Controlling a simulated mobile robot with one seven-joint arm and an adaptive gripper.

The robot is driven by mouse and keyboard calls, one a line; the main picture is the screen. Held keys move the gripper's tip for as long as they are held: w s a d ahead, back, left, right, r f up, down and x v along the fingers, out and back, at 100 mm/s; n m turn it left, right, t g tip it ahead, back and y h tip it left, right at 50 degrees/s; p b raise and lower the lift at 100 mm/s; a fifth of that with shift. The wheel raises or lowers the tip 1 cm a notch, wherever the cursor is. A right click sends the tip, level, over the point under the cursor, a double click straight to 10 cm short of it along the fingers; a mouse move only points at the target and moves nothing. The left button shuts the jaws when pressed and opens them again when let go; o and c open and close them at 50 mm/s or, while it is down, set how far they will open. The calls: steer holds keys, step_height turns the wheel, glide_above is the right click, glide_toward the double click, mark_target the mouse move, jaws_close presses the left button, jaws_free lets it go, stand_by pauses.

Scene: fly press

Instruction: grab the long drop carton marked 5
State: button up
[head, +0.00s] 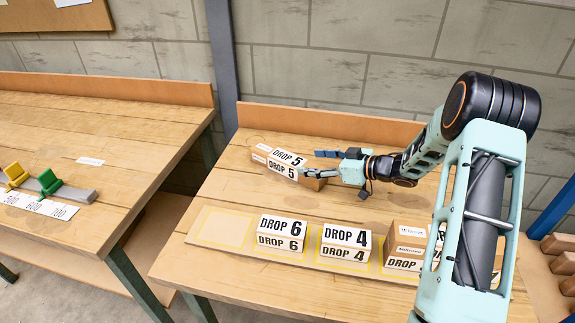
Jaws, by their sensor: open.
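The long carton marked DROP 5 (283,166) lies on the wooden bench towards the back, away from the row of other cartons. It is a brown box with a white label band around its middle. My gripper (318,163) is open and reaches in from the right at the carton's right end. One finger shows behind the carton's right part and the other in front of it. I cannot tell whether either finger touches the carton.
A board with yellow outlined places (222,228) runs along the bench's front, its left place bare. On it stand cartons marked DROP 6 (282,233) and DROP 4 (346,241), plus another carton (405,251) partly behind my arm. A second bench (100,120) stands left.

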mark_target(287, 157)
steer(key=x, duration=0.4)
steer(key=shift+w, duration=0.1)
steer(key=x, duration=0.5)
steer(key=shift+w+a+r, duration=0.1)
steer(key=shift+w+a, duration=0.15)
steer(key=shift+a, duration=0.15)
steer(key=shift+c, duration=0.4)
steer(key=shift+r, duration=0.15)
jaws_close()
